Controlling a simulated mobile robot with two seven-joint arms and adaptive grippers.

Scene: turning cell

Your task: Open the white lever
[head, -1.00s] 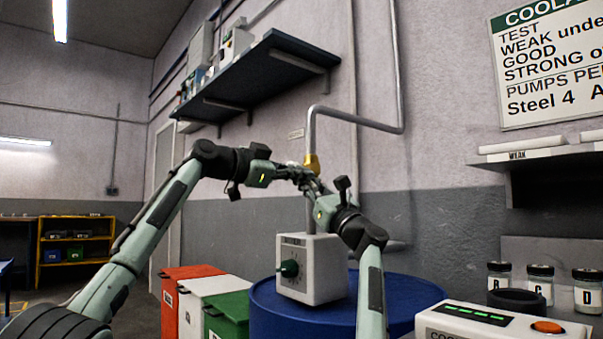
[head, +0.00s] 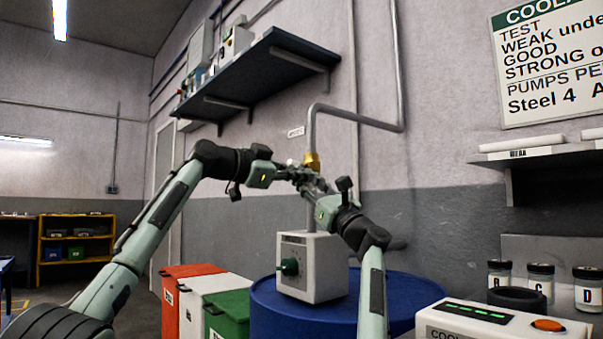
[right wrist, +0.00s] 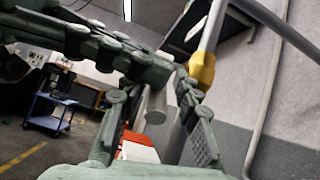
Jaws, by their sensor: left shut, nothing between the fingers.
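The white lever (right wrist: 155,104) shows in the right wrist view as a pale rounded bar, its end in the gap between my right gripper's fingers. It sits near a brass fitting (right wrist: 202,70) on the grey pipe; the fitting also shows in the head view (head: 312,161). In the head view the lever is mostly hidden behind the grippers. My left gripper (head: 305,177) is shut and empty, close to the fitting. My right gripper (right wrist: 155,122) has its fingers apart, just below the left one. I cannot tell whether either touches the lever.
A white box with a green knob (head: 318,268) stands on a blue drum (head: 262,312) under the pipe. Red, white and green bins (head: 230,312) stand left of it. A shelf (head: 255,75) hangs above. A white control box (head: 500,322) is at the front right.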

